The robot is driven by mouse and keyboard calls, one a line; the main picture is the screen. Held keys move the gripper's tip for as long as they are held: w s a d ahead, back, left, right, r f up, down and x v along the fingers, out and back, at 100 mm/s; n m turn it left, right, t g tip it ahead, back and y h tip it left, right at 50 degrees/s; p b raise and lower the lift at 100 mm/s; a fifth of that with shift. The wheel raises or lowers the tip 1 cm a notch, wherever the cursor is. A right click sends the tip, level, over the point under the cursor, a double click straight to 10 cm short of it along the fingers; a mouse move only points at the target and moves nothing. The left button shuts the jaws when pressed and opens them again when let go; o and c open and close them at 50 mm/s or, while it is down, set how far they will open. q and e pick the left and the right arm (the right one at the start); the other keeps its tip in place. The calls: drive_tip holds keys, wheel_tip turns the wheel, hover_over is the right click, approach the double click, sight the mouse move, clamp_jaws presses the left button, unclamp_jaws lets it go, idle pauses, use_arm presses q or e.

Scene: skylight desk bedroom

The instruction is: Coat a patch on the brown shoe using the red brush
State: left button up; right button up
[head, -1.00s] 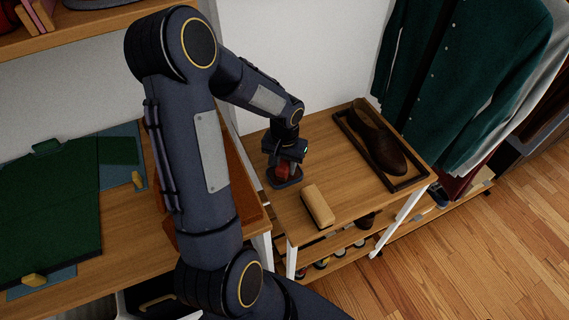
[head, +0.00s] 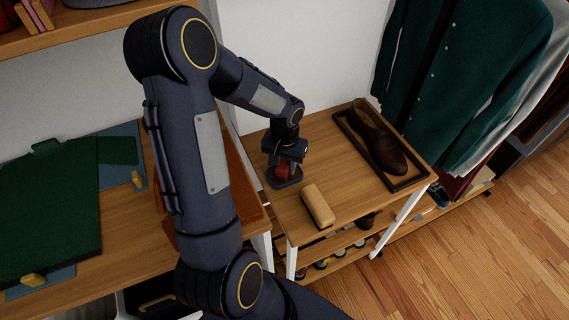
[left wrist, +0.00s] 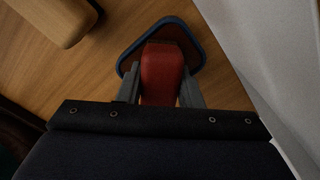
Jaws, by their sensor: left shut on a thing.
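The brown shoe (head: 379,146) lies in a dark shallow tray (head: 422,179) at the far right of the small wooden table. My left gripper (head: 284,168) is low over the table's left part, shut on the red brush (head: 283,171). The left wrist view shows the red brush (left wrist: 161,72) between the two fingers of my left gripper (left wrist: 160,88). A dark-rimmed flat dish (left wrist: 196,47) lies under the brush; I cannot tell whether they touch. The brush's lower end is hidden. My right gripper is not in view.
A tan block-like brush (head: 317,205) lies in front of the gripper and also shows in the left wrist view (left wrist: 55,15). Clothes (head: 455,75) hang behind the tray. The table middle (head: 331,168) is bare. A green garment (head: 50,210) lies on the left desk.

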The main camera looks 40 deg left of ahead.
sight(285, 161)
use_arm(q)
drive_tip(key=shift+r+p, duration=2.6)
drive_tip(key=shift+r, duration=0.9)
